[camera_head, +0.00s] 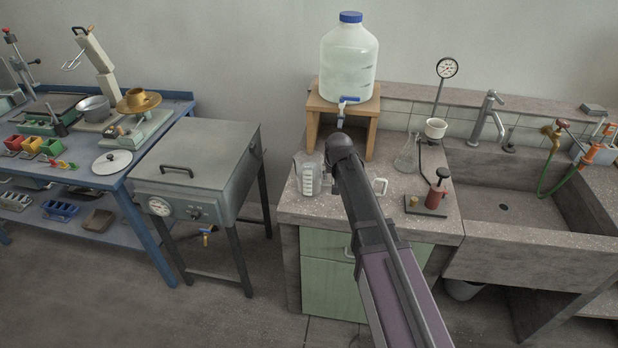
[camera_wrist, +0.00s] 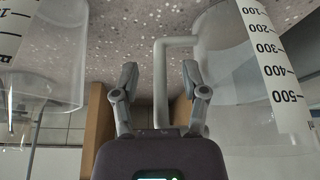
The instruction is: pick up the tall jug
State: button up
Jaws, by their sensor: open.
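Two clear measuring jugs stand on the speckled bench top (camera_head: 285,210). One jug (camera_head: 311,178) with a white scale is left of my arm in the head view. In the inverted wrist view a large jug (camera_wrist: 225,75), marked 100 to 500, fills the right side. Its pale handle (camera_wrist: 160,85) lies between my fingers in the picture; contact does not show. The other jug (camera_wrist: 45,70) is at the left edge there. In the head view only its white handle (camera_head: 380,187) shows right of my arm. Which is taller is unclear. My gripper (camera_wrist: 160,74) is open.
A wooden stand (camera_head: 314,103) with a water bottle (camera_head: 349,58) is close behind. The bench's front left is clear.

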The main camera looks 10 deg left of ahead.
dwell(0.3)
grip_shut()
jog(key=shift+r, duration=0.15)
dwell(0.3)
notch_tip(320, 180, up, 3)
jog(key=p, duration=0.3)
jog(key=s+d+r+p, duration=0.1)
jog(key=s+d+p, duration=0.1)
jog(key=s+d, duration=0.8)
jog(key=s, duration=0.2)
jog(key=shift+s+r, duration=0.3)
jog(key=shift+r, duration=0.05)
dwell(0.4)
jog(key=shift+s, duration=0.2)
dwell(0.3)
